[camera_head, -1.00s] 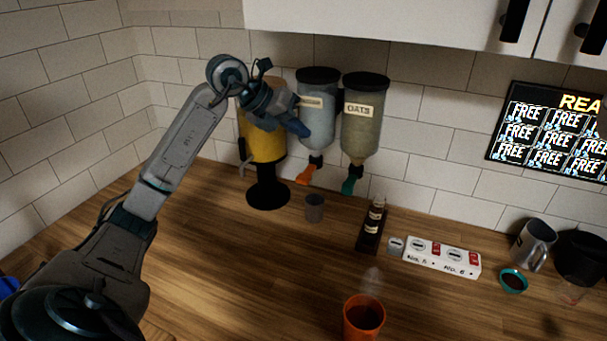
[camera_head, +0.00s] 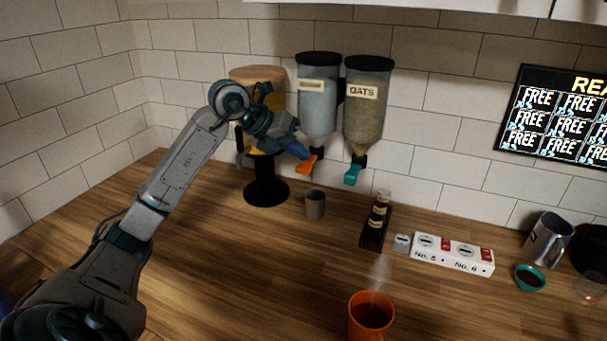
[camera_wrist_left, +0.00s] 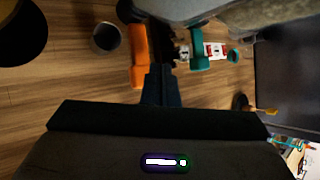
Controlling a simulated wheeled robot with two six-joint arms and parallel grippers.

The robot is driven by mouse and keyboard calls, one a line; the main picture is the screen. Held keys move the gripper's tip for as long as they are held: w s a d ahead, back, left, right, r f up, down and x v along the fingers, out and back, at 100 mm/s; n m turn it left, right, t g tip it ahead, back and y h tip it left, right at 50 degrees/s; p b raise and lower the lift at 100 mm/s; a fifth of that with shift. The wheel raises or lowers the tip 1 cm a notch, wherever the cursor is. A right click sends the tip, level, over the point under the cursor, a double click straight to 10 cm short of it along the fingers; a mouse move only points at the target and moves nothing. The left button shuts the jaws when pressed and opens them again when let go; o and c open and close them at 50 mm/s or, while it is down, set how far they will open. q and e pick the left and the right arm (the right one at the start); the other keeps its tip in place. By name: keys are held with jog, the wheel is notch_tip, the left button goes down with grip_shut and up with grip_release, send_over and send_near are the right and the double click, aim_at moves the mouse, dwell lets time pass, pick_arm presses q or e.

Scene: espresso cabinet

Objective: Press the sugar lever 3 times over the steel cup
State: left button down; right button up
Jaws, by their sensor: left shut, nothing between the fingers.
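Two wall dispensers hang side by side. The left one (camera_head: 317,100), pale-filled with a label too small to read, has an orange lever (camera_head: 308,166). My left gripper (camera_head: 303,152) is shut and empty, with its tips right by the orange lever; contact is unclear. In the left wrist view the closed fingers (camera_wrist_left: 161,78) lie beside the orange lever (camera_wrist_left: 138,55). A small grey metal cup (camera_head: 315,205) stands on the counter below that lever, and its round top also shows in the left wrist view (camera_wrist_left: 105,38). My right gripper is not in view.
The oats dispenser (camera_head: 364,110), with a teal lever (camera_head: 354,173), is just right. A yellow dispenser on a black stand (camera_head: 266,192) is behind my gripper. A dark bottle rack (camera_head: 375,227), a steaming orange mug (camera_head: 370,317) and a white switch box (camera_head: 453,254) stand rightward.

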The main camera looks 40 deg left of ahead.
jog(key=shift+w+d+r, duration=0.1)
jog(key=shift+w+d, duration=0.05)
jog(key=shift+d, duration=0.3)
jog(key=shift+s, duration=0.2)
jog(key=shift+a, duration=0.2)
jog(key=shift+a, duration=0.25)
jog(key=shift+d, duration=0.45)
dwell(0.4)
pick_arm(q)
jog(key=shift+f, duration=0.1)
jog(key=shift+f, duration=0.3)
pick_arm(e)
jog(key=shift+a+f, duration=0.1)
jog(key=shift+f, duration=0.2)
